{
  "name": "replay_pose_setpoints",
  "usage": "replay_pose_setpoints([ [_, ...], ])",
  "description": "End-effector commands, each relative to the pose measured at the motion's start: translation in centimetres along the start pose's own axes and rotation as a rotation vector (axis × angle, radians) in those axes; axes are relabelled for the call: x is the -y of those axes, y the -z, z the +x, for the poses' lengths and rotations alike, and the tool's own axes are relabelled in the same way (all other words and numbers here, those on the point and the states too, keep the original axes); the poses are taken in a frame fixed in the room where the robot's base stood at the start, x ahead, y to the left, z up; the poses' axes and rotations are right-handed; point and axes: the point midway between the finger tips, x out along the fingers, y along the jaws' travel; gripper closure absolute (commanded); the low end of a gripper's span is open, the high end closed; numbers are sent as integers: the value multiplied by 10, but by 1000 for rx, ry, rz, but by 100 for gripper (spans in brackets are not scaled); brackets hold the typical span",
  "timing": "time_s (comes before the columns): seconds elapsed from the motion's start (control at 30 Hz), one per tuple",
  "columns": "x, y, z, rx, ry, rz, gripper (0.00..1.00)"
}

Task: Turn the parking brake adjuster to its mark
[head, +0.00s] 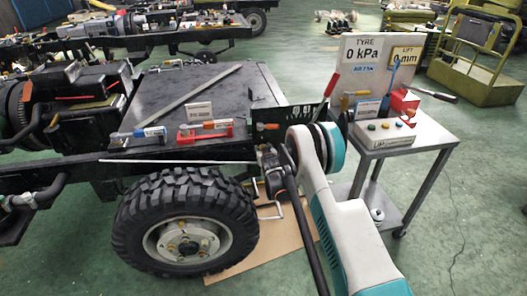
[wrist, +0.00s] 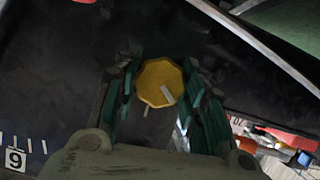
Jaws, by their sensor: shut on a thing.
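The yellow scalloped adjuster knob (wrist: 160,82) sits on a dark surface in the middle of the wrist view. A pale line on it points to the lower right. My gripper (wrist: 160,88) has its green-padded fingers on either side of the knob, shut on it. A small pale mark (wrist: 146,111) lies just below the knob. A label with a 9 (wrist: 15,159) and several white ticks (wrist: 29,145) show at the lower left. In the head view my arm covers this area, and I cannot make out the knob or fingers.
A large tyre (head: 187,222) stands beside the dark chassis. A tool cart (head: 395,145) with a tyre gauge board (head: 377,65) stands at the right. Green floor is open at far right.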

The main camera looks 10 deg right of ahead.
Motion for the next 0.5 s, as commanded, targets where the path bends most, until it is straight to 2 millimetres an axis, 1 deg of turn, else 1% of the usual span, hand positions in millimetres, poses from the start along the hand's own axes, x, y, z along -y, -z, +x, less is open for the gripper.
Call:
replay_pose_setpoints([
  [0.5,-2,0,0,0,180,438,86],
])
